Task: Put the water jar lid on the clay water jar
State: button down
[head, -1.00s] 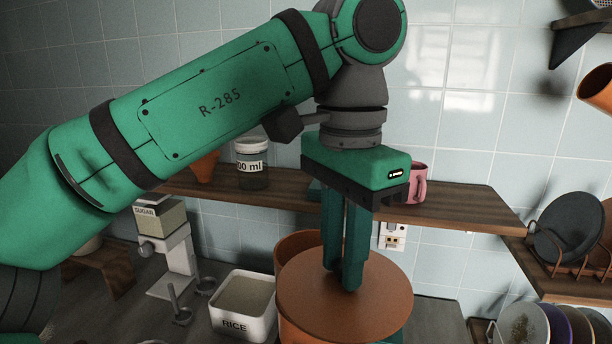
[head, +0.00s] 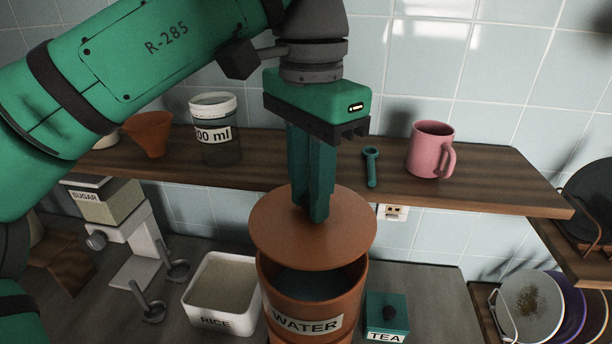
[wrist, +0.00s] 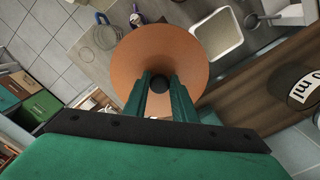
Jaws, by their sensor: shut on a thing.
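The water jar lid (head: 345,235) is a round, flat terracotta disc. My gripper (head: 315,215) is shut on its knob and holds it roughly level. In the wrist view the lid (wrist: 150,50) shows with its dark knob (wrist: 150,78) at the fingertips (wrist: 160,92). The clay water jar (head: 272,305), labelled WATER, stands upright on the counter. Its mouth is partly open to view, with a dark inside. The lid hangs above the jar's back part, apart from the front rim. The back rim is hidden behind the lid.
A white RICE container (head: 205,308) stands left of the jar and a green TEA box (head: 386,312) right of it. A dish rack is at the right.

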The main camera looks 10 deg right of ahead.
aim_at(312, 229)
jog(key=f, duration=0.2)
jog(key=shift+s+d+f, duration=0.15)
jog(key=shift+s+f, duration=0.2)
jog(key=shift+f, duration=1.25)
jog(key=shift+w+f, duration=0.1)
jog(key=shift+f, duration=0.35)
jog(key=c, duration=1.4)
grip_release()
